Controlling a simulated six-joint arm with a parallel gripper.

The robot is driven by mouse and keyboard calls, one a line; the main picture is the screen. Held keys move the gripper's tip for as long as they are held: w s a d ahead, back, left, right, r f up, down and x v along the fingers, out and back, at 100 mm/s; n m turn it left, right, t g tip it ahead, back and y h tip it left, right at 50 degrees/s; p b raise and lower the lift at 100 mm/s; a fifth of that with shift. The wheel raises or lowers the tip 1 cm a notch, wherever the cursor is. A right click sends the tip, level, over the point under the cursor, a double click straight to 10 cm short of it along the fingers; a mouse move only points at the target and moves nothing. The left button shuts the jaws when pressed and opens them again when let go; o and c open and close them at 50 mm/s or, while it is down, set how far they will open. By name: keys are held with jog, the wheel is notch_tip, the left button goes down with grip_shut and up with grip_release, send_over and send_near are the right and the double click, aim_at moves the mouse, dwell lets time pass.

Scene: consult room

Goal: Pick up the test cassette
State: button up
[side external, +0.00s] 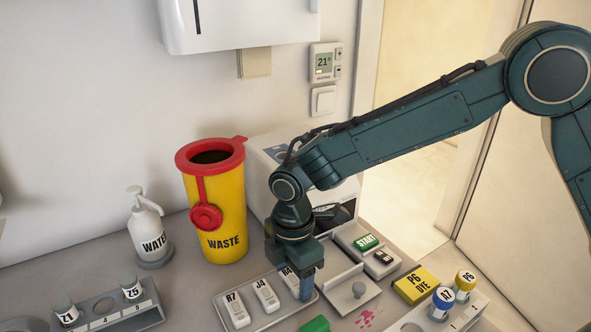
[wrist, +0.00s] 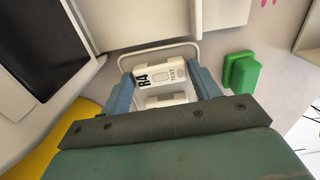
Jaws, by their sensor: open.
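Several white test cassettes lie in a shallow tray (side external: 277,319). The left one is marked R7 (side external: 236,309) and the middle one J4 (side external: 266,295). The right one, R4 (side external: 287,274), is partly hidden by my gripper (side external: 305,287). My gripper points down at the tray's right end. In the wrist view, the cassette marked R4 TEST (wrist: 165,73) lies between the two blue fingers of my open gripper (wrist: 164,84). I cannot tell whether the fingers touch it.
A green block (side external: 315,324) lies in front of the tray. A yellow P6 DYE box (side external: 410,285) and a rack with capped bottles A7 (side external: 443,299) and P6 (side external: 464,283) stand right. A yellow WASTE bin (side external: 222,215) stands behind the tray. A WATER dispenser (side external: 147,231) stands left.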

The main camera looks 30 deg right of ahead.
aim_at(293, 279)
jog(key=c, duration=0.6)
notch_tip(293, 279, up, 20)
dwell(0.7)
dwell(0.4)
